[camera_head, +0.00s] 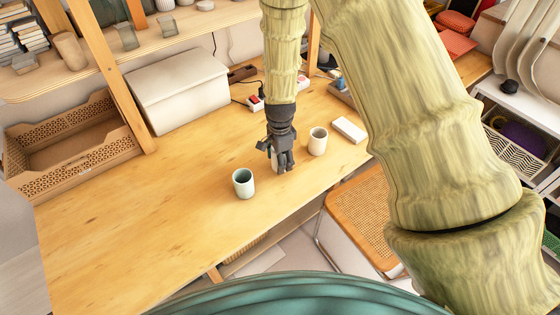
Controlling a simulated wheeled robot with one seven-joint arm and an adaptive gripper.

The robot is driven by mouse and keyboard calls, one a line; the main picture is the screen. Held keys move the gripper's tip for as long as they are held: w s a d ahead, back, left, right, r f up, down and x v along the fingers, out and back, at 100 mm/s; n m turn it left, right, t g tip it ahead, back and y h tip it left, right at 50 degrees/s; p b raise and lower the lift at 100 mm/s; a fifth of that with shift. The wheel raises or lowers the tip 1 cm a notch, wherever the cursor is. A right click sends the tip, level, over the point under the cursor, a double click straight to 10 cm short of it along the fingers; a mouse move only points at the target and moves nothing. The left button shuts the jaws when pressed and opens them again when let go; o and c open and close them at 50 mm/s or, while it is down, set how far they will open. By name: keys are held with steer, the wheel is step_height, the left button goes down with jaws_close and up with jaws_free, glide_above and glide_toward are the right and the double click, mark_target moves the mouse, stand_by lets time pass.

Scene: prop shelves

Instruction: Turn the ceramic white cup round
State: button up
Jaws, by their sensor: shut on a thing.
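My gripper (283,163) points down over the wooden table and is shut on a pale, cup-like thing (274,160). The fingers hide most of it, so I cannot tell its full shape or whether it touches the table. A pale cup with a dark greenish inside (243,188) stands upright to the left and nearer the front edge. Another whitish cup with a brownish inside (317,146) stands upright just right of my gripper. I cannot tell for certain which is the ceramic white cup.
A white block (348,129) lies right of the cups. A white box (178,92) and a wooden crate (75,160) stand at the back left. Power sockets and cables (256,102) lie behind my gripper. The table's left part is clear. A cane chair (355,222) stands in front.

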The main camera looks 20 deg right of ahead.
steer(key=m, duration=0.2)
steer(key=shift+w+f+m+b, duration=0.1)
steer(key=shift+f+m+b, duration=0.1)
steer(key=shift+m+b, duration=0.15)
steer(key=m+b, duration=0.1)
steer(key=m, duration=0.2)
steer(key=m+b, duration=0.2)
steer(key=m, duration=0.3)
steer(key=shift+m, duration=0.35)
steer(key=shift+r+p, duration=0.3)
steer(key=shift+p, duration=0.2)
steer(key=m+p, duration=1.3)
steer(key=shift+f, duration=1)
steer(key=o, duration=1.3)
steer(key=shift+f, duration=0.1)
steer(key=shift+c, duration=0.2)
